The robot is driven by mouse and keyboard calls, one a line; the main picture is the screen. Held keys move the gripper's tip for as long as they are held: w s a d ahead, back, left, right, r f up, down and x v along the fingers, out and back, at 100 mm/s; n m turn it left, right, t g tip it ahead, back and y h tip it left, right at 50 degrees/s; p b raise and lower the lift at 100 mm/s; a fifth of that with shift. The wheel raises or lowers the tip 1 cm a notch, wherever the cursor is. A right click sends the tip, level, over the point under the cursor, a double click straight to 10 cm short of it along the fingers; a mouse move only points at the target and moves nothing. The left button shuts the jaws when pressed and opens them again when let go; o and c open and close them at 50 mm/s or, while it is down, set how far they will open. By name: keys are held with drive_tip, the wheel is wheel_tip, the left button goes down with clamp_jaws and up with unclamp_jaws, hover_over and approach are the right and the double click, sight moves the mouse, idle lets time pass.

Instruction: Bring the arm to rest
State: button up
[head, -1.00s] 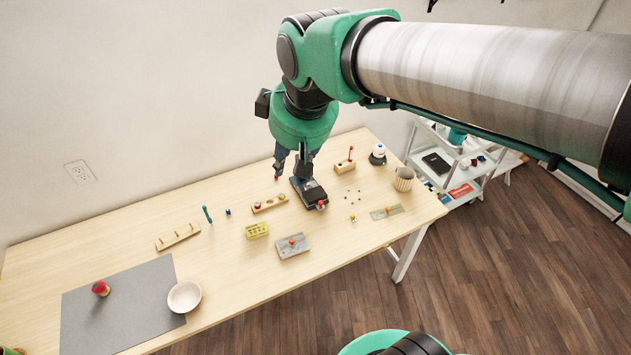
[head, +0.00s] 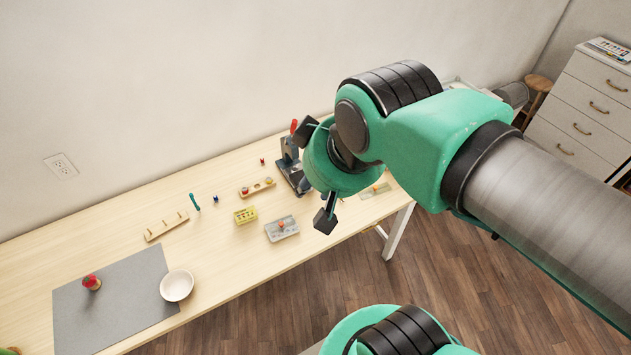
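My arm reaches in from the right, with its green wrist over the right part of the table. My gripper (head: 308,184) is mostly hidden behind the wrist; a bluish-grey part shows at its lower left. Black blocks stick out on two sides of the wrist. I cannot tell whether the fingers are open or whether they hold anything. Just left of the wrist, a dark grey device (head: 289,166) stands on the table with a red-tipped lever (head: 293,127) pointing up. The wrist hides part of it, and I cannot tell whether my gripper touches it.
The wooden table (head: 235,274) holds a grey mat (head: 125,315), a white bowl (head: 177,286), a yellow block (head: 245,215), a grey plate (head: 282,229), a peg rail (head: 166,227) and a wooden strip (head: 257,188). A drawer chest (head: 587,112) stands at the right. Air above the left table is clear.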

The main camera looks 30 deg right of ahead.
wheel_tip(320, 180, down, 6)
drive_tip(key=b, duration=0.5)
drive_tip(key=shift+r+b, duration=0.15)
drive_tip(key=shift+b, duration=0.25)
drive_tip(key=shift+o, duration=0.8)
